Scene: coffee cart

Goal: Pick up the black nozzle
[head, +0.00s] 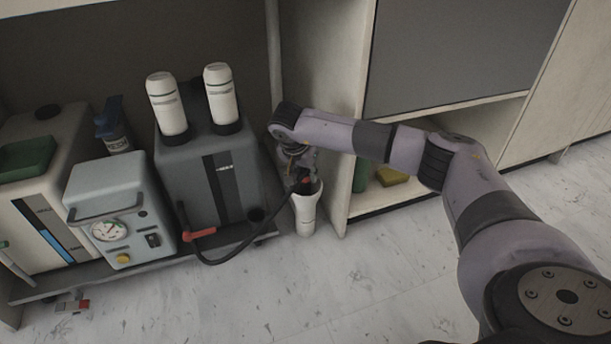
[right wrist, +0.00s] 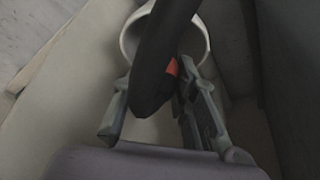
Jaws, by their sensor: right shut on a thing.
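The black nozzle (right wrist: 160,65) with a small red part runs between the two fingers of my right gripper (right wrist: 155,110) in the right wrist view. The gripper is shut on it. In the head view my right gripper (head: 299,172) points down at the mouth of a white holder (head: 305,215), beside the dark grey machine. The nozzle is mostly hidden there by the gripper. The white holder's round rim (right wrist: 128,42) shows behind the nozzle in the right wrist view. I cannot tell whether the nozzle's tip is inside it. My left gripper is not in view.
A black hose (head: 225,258) with a red-orange grip (head: 199,233) loops in front of the dark grey machine (head: 205,180), which carries two white bottles. A light panel (head: 343,190) stands close right of the holder.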

